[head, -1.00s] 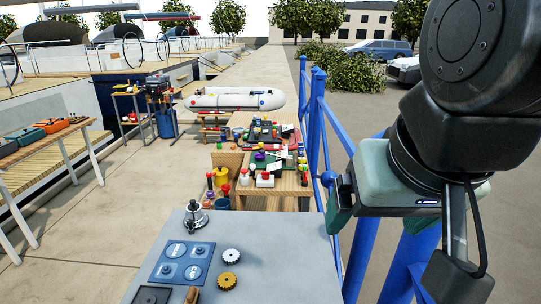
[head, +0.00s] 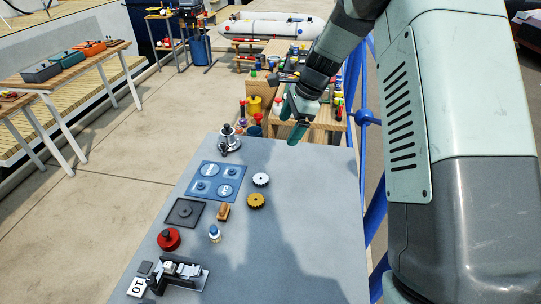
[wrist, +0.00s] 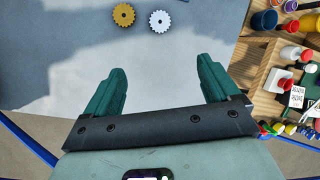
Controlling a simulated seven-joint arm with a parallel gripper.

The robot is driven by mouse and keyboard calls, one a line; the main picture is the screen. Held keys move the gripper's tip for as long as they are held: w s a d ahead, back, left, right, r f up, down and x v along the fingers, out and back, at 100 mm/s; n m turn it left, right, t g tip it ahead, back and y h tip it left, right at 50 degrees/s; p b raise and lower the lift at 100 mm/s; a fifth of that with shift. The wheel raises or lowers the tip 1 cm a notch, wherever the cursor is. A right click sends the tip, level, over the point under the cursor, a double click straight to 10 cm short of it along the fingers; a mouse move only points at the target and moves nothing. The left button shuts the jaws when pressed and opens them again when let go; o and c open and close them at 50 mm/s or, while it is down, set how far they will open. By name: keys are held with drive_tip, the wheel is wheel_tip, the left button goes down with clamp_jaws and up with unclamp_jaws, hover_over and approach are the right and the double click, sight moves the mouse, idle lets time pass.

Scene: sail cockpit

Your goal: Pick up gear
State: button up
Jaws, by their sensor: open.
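Two gears lie flat on the grey table (head: 300,220). One is a white gear (head: 261,180) and the other, just nearer in the head view, is a brass-coloured gear (head: 256,201). In the wrist view the brass gear (wrist: 124,14) and the white gear (wrist: 160,21) lie side by side near the top edge, beyond the fingertips. My gripper (head: 292,123) hangs above the table's far end, apart from both gears. In the wrist view my gripper (wrist: 162,75) has its green fingers wide apart with nothing between them.
A blue panel (head: 212,195) with round fittings, a silver fitting (head: 229,140), a dark square plate (head: 184,213), a red round part (head: 168,239) and a small wooden piece (head: 223,212) stand left of the gears. The table's right side is clear. A blue railing (head: 376,215) runs alongside.

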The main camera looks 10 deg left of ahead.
drive_tip(key=w+a+f+m+g, duration=0.1)
drive_tip(key=a+f+m, duration=0.1)
drive_tip(key=f, duration=0.4)
drive_tip(key=w+a+f+m, duration=0.1)
drive_tip(key=a+f, duration=0.1)
drive_tip(key=f, duration=0.4)
approach(261, 178)
wheel_tip(261, 178, down, 3)
drive_tip(key=shift+r+y, duration=0.2)
drive_tip(key=shift+y, duration=0.1)
drive_tip(key=shift+x, duration=2.8)
drive_tip(key=shift+s+a+r, duration=0.1)
drive_tip(key=shift+s, duration=0.05)
drive_tip(key=shift+c, duration=0.2)
drive_tip(key=c, duration=1.2)
drive_tip(key=shift+r, duration=0.1)
